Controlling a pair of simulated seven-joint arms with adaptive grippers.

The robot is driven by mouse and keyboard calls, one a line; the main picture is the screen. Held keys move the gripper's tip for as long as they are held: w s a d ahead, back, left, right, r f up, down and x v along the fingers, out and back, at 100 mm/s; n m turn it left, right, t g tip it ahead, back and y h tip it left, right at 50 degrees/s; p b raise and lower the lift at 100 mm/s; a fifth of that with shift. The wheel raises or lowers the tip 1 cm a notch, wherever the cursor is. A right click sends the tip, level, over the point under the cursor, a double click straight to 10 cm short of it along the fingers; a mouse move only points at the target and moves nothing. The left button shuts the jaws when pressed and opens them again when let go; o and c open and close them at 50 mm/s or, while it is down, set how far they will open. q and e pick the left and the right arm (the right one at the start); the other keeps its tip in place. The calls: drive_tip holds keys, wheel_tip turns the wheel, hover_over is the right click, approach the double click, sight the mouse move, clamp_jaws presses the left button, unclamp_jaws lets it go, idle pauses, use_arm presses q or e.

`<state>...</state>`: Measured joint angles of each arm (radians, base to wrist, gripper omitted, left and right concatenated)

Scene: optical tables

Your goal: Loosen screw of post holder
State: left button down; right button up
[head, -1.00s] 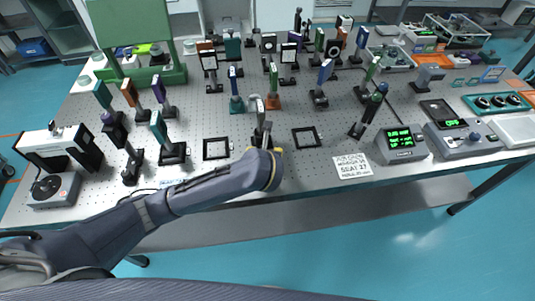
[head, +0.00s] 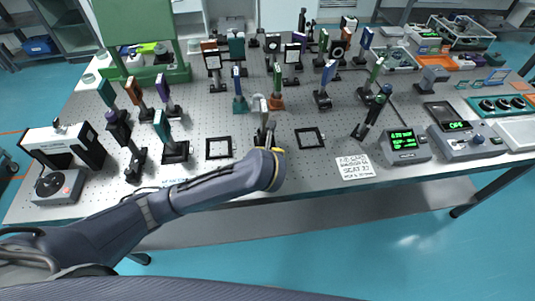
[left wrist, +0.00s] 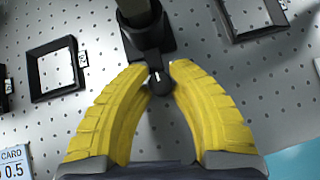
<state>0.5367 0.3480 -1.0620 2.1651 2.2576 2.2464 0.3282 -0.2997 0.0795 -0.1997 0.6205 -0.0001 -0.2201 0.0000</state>
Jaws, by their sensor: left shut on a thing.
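A dark post holder (left wrist: 150,38) stands on the perforated table, and a black screw knob (left wrist: 159,84) with a white mark sticks out from its side toward me. My left gripper (left wrist: 158,70) has its two yellow fingers on either side of the knob, shut on it. In the head view, the post holder (head: 264,130) carries a grey post top and is partly hidden by my left arm. My left gripper (head: 274,155) is mostly hidden there behind the wrist. My right gripper is not in view.
Empty black square frames lie flat on the left (head: 219,148) and right (head: 310,138) of the holder. Several posts with coloured optics stand behind and to the left. A white seat card (head: 355,167) and a green-display meter (head: 404,144) are on the right.

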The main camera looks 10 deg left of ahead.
use_arm(q)
drive_tip(key=m+h, duration=0.2)
drive_tip(key=m, duration=0.1)
drive_tip(key=shift+a, duration=0.1)
drive_tip(key=shift+m+g+h, duration=0.4)
drive_tip(key=shift+m+h, duration=0.7)
drive_tip(key=shift+m, duration=0.5)
drive_tip(key=c, duration=1.2)
unclamp_jaws()
drive_tip(key=shift+v, duration=3.75)
